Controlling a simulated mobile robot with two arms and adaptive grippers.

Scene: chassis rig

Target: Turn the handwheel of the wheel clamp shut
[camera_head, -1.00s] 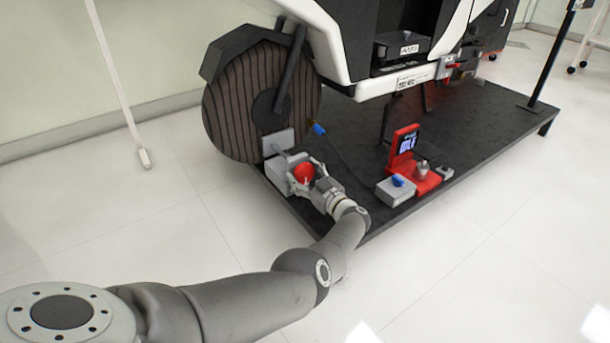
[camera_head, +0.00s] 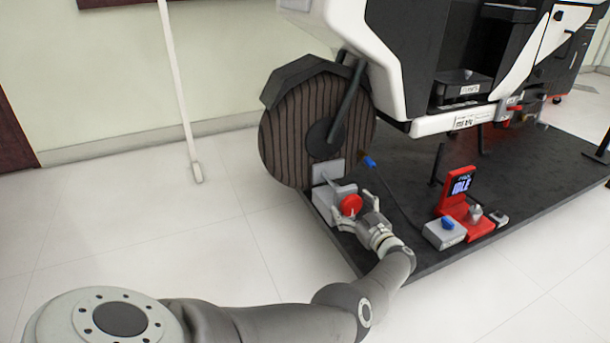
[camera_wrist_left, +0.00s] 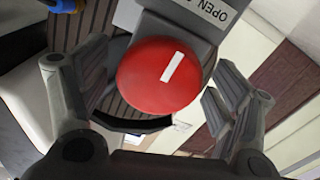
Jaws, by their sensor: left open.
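The wheel clamp (camera_head: 325,203) is a grey block at the foot of the large dark wheel (camera_head: 300,135), at the platform's left corner. Its red round handwheel (camera_head: 351,205) faces my left gripper (camera_head: 356,208). In the left wrist view the handwheel (camera_wrist_left: 158,75) has a white bar mark, and a label reading "OPEN" (camera_wrist_left: 218,10) is on the grey housing. My left gripper's fingers (camera_wrist_left: 155,95) are spread on either side of the handwheel, with gaps visible. The wrist view does not show how deep the fingers reach. My right gripper is not in view.
A red stand with a screen reading "IDLE" (camera_head: 461,187) and a grey box with a blue knob (camera_head: 443,233) sit on the black platform (camera_head: 420,175). A blue-ended cable (camera_head: 369,162) lies near the wheel. A white pole (camera_head: 180,95) stands left; the floor there is clear.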

